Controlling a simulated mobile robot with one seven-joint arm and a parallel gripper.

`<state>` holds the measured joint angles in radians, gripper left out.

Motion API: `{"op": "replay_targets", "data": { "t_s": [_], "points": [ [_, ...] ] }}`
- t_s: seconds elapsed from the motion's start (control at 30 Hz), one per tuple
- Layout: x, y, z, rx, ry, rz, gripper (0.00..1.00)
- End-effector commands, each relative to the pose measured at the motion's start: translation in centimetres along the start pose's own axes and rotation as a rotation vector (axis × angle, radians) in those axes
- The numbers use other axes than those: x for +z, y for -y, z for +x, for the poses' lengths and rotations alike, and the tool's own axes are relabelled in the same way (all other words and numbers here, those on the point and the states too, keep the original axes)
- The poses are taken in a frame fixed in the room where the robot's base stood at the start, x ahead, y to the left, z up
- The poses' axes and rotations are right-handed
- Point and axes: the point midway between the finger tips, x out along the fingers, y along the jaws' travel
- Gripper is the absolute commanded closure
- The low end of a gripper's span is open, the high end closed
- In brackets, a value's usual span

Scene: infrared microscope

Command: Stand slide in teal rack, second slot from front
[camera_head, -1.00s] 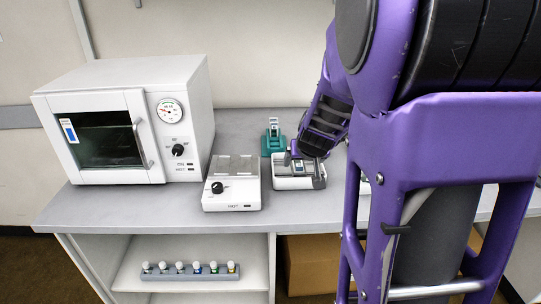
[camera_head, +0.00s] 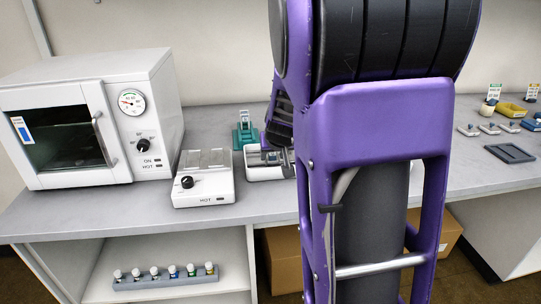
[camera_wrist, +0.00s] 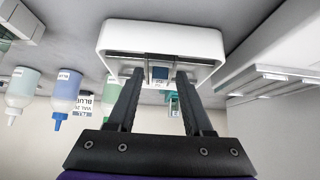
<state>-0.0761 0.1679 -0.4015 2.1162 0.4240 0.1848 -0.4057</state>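The teal rack (camera_head: 245,137) stands at the back of the bench, with a small pale piece upright in it; its slots are too small to tell apart. A bit of teal also shows past my fingers in the wrist view (camera_wrist: 172,101). My gripper (camera_wrist: 160,76) is over the white tray (camera_wrist: 110,40), its two fingers apart. A small slide-like piece with a dark blue end (camera_wrist: 160,73) shows between the fingertips, with gaps on both sides. In the head view my gripper (camera_head: 276,156) is at the white tray (camera_head: 262,172), partly hidden by my arm.
A hot plate (camera_head: 204,184) stands left of the tray, and a white oven (camera_head: 85,125) further left. Bottles (camera_head: 172,272) stand in a holder on the lower shelf. The front bench edge is clear.

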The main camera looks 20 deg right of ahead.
Motion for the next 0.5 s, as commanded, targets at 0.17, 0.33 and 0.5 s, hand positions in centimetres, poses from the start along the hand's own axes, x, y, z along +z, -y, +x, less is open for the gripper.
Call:
{"op": "replay_targets", "data": {
  "t_s": [0.17, 0.33, 0.5],
  "points": [
    [0.02, 0.00, 0.00, 0.000, 0.000, 0.000, 0.83],
    [-0.03, 0.00, -0.05, 0.000, 0.000, 0.000, 1.00],
    [-0.63, 0.00, -0.75, 0.000, 0.000, 0.000, 1.00]
  ]
}}
